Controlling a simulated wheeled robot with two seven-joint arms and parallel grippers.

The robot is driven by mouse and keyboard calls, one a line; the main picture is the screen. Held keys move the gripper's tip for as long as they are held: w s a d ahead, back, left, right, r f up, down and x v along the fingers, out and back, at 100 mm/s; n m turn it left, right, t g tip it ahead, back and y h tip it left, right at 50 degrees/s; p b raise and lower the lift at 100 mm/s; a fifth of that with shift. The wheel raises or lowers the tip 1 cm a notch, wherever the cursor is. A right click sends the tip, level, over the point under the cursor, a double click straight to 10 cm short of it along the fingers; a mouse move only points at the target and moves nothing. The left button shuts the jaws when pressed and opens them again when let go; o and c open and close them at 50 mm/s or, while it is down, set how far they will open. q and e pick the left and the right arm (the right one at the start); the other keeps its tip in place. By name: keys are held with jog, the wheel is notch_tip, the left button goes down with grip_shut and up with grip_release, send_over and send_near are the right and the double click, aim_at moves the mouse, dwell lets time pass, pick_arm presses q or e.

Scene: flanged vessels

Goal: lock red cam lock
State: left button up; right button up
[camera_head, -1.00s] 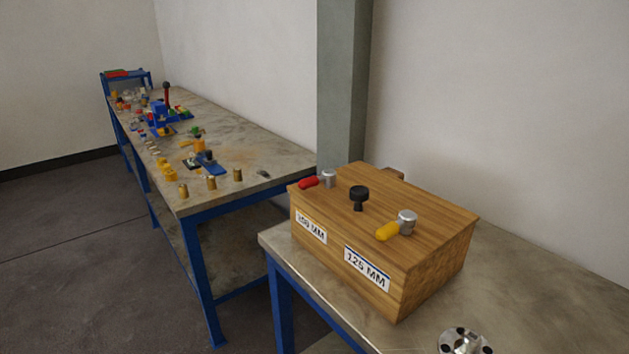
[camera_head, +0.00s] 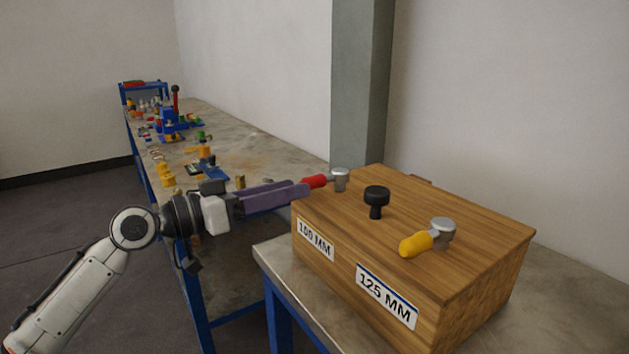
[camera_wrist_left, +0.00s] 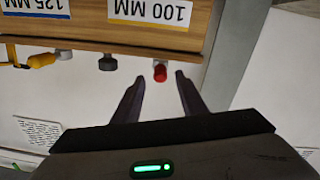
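The red cam lock has a red handle (camera_head: 315,181) on a grey metal pivot (camera_head: 340,179). It sits at the left back of the wooden box top, and the handle sticks out past the box's left edge. My left gripper (camera_head: 300,188) reaches in from the left, its fingertips close to the red handle's end. In the left wrist view the two dark fingers (camera_wrist_left: 159,80) are apart, with the red handle (camera_wrist_left: 160,73) between the tips. They do not appear closed on it. My right gripper is in neither view.
The wooden box (camera_head: 465,230) stands on a metal-topped table (camera_head: 300,280). On it are a black knob (camera_head: 376,200) and a yellow-handled cam lock (camera_head: 418,243). A long workbench (camera_head: 255,150) behind holds small parts. A grey pillar (camera_head: 360,80) stands behind the box.

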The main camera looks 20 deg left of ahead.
aim_at(314, 184)
pick_arm(q)
jog(key=p+x, duration=0.1)
jog(key=x, duration=0.5)
jog(key=shift+w, duration=0.1)
jog(key=shift+f, duration=0.1)
grip_shut()
